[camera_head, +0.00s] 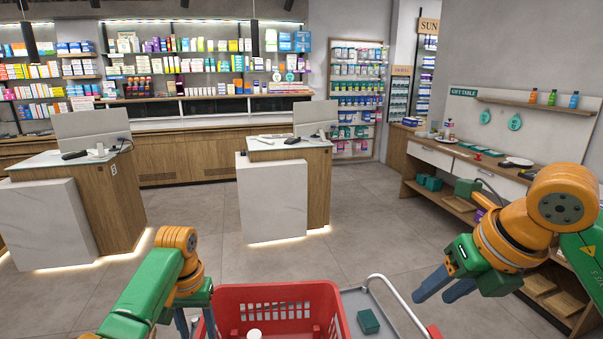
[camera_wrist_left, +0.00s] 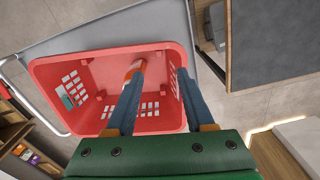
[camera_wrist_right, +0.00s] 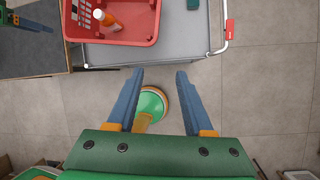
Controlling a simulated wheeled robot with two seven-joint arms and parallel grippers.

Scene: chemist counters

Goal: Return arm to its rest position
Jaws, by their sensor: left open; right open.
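My right gripper (camera_head: 445,294) hangs in the air at the right, between the cart and the wall counter. Its blue fingers are apart and empty; in the right wrist view the gripper (camera_wrist_right: 160,75) is over bare floor beside the cart. My left gripper (camera_head: 192,322) is low at the left of the red basket (camera_head: 262,292), partly cut off by the frame's lower edge. In the left wrist view the left gripper (camera_wrist_left: 160,72) is open, with the basket behind its fingers.
The basket sits on a grey cart (camera_head: 352,300) with a metal handle; a small green box (camera_head: 368,321) lies on it. A wall counter (camera_head: 470,170) with shelves is close to my right arm. Two service counters (camera_head: 290,180) stand ahead. The floor between is clear.

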